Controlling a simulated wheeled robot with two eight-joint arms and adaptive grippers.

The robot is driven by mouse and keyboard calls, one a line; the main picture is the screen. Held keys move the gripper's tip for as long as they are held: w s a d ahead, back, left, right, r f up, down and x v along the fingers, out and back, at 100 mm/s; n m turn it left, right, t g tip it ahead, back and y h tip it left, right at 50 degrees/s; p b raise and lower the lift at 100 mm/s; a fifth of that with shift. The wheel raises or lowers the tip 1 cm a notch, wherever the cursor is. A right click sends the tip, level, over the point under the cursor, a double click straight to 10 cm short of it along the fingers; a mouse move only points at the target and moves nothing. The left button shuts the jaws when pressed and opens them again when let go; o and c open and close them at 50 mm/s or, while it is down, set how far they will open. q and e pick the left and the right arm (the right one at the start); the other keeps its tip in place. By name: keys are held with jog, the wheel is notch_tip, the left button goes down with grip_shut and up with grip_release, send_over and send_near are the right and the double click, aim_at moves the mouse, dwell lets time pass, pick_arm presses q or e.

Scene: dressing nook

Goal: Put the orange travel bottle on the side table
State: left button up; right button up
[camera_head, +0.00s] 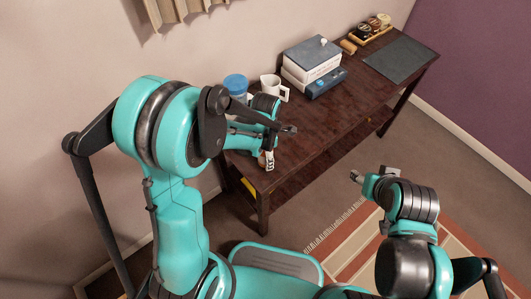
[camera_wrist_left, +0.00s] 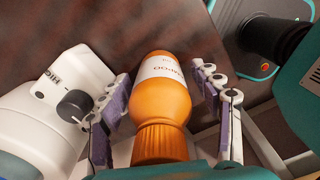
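The orange travel bottle (camera_wrist_left: 162,100), with a white label and ribbed cap, shows in the left wrist view between the two fingers of my left gripper (camera_wrist_left: 165,85). Narrow gaps show between the finger pads and the bottle, so the gripper looks open around it. I cannot tell whether this is the side table; no other table shows. My right gripper (camera_head: 372,173) is open and empty, off the table's front edge.
A white container with a grey knob (camera_wrist_left: 75,100) stands close beside my left finger. A blue-lidded jar (camera_head: 236,84), white mug (camera_head: 274,87), stacked boxes (camera_head: 312,60), a tray of small items (camera_head: 372,28) and a grey mat (camera_head: 400,59) line the table. Its middle front is clear.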

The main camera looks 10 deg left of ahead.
pick_arm(q)
notch_tip(320, 180, up, 11)
jog(key=p, duration=0.4)
jog(key=shift+r+p, duration=0.15)
jog(key=shift+p, duration=0.25)
jog(key=shift+r, duration=0.6)
jog(key=s+a+r+m+t, duration=0.3)
jog(key=s+r+m, duration=0.1)
jog(key=m, duration=0.8)
jog(key=s+a+r+m+t, duration=0.3)
jog(key=s+r+m+t, duration=0.1)
jog(key=m, duration=0.8)
jog(key=shift+s+a+r, duration=0.15)
jog(key=shift+s+r, duration=0.45)
jog(key=shift+s, duration=0.65)
